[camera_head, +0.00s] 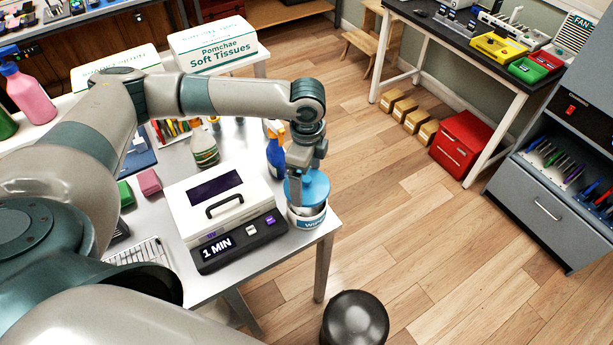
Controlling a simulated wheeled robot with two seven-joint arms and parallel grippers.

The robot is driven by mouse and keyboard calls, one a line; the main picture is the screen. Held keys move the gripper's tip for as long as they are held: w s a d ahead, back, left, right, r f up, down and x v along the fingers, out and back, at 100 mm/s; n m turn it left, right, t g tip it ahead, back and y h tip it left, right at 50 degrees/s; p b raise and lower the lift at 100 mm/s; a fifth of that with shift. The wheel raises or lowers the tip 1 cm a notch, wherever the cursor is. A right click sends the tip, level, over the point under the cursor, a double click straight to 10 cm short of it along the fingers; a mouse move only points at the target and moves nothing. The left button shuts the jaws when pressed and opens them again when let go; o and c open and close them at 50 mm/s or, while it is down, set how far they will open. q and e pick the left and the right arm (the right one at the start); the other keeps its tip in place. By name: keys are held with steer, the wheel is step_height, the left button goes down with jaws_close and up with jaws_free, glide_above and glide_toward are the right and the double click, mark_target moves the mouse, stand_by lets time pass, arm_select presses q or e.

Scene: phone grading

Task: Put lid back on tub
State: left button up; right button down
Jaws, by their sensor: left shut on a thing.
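A white tub (309,223) with a blue "Wipes" label stands at the right front corner of the white table. The blue lid (318,188) is at the tub's mouth. My left gripper (296,190) points down at the tub from above and is shut on the lid. The gripper hides part of the lid and rim, so I cannot tell whether the lid is fully seated. My right gripper is not in view.
A white case with a black handle (222,202) and a "1 MIN" display stands left of the tub. A blue spray bottle (275,152) is close behind it. The table's right edge (333,222) is near, with open floor beyond.

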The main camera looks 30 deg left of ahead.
mark_target(306, 186)
arm_select(q)
steer(key=shift+f+b, duration=1.95)
steer(key=shift+b, duration=0.35)
steer(key=shift+f, duration=1)
steer(key=shift+r+p, duration=0.1)
steer(key=shift+p, duration=0.45)
steer(key=shift+p, duration=0.65)
steer(key=shift+f+p, duration=0.2)
steer(key=shift+p, duration=0.35)
stand_by(0.5)
